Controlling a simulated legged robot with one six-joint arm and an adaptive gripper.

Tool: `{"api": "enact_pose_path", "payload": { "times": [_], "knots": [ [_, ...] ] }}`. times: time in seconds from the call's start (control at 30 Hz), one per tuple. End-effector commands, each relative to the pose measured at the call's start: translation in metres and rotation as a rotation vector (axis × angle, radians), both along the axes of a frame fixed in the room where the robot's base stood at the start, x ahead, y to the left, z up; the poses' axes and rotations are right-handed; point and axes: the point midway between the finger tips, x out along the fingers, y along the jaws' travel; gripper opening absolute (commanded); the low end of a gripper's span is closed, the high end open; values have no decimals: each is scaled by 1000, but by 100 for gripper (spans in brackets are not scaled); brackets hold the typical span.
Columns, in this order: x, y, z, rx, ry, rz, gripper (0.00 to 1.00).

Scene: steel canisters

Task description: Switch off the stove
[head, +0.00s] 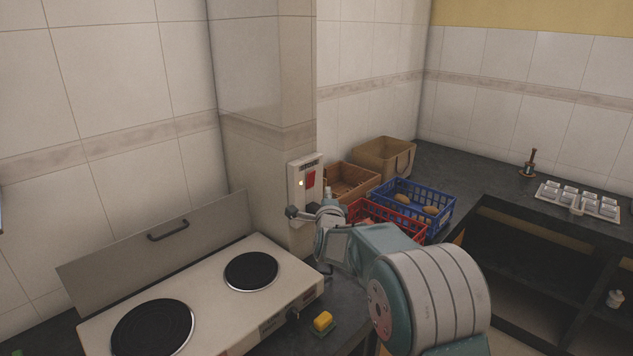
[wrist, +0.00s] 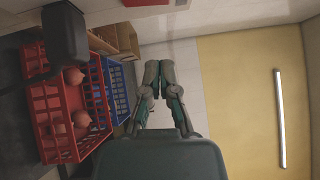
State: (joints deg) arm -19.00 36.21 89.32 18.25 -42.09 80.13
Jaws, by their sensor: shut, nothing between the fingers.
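The stove (head: 215,283) is a white two-plate cooker with black round burners, at the lower left of the head view. A dark knob (head: 292,314) sits on its front, near the right end. A white switch box (head: 304,186) with a red switch (head: 311,179) and a small glowing light is on the wall pillar behind the stove's right end. My gripper (head: 291,212) is at the lower part of this box; I cannot tell whether it touches it. In the wrist view my gripper (wrist: 158,66) has its fingers together and empty.
A red crate (head: 372,214), a blue crate (head: 440,214) with brown items, and brown boxes (head: 397,158) stand on the counter right of the switch box. A yellow-green sponge (head: 322,322) lies beside the stove. A raised metal lid (head: 165,245) stands behind the burners.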

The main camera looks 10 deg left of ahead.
Motion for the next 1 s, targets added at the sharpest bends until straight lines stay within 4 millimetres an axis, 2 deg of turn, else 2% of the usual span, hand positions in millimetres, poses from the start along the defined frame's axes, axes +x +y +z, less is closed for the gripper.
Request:
{"api": "enact_pose_path", "payload": {
  "times": [0.27,0.43,0.7,1.0],
  "knots": [
    [39,3,3,1,-1,-1,0],
    [51,22,6,3,-1,1,0],
    [60,35,8,1,0,0,0],
    [60,35,8,1,0,0,0]
  ]
}}
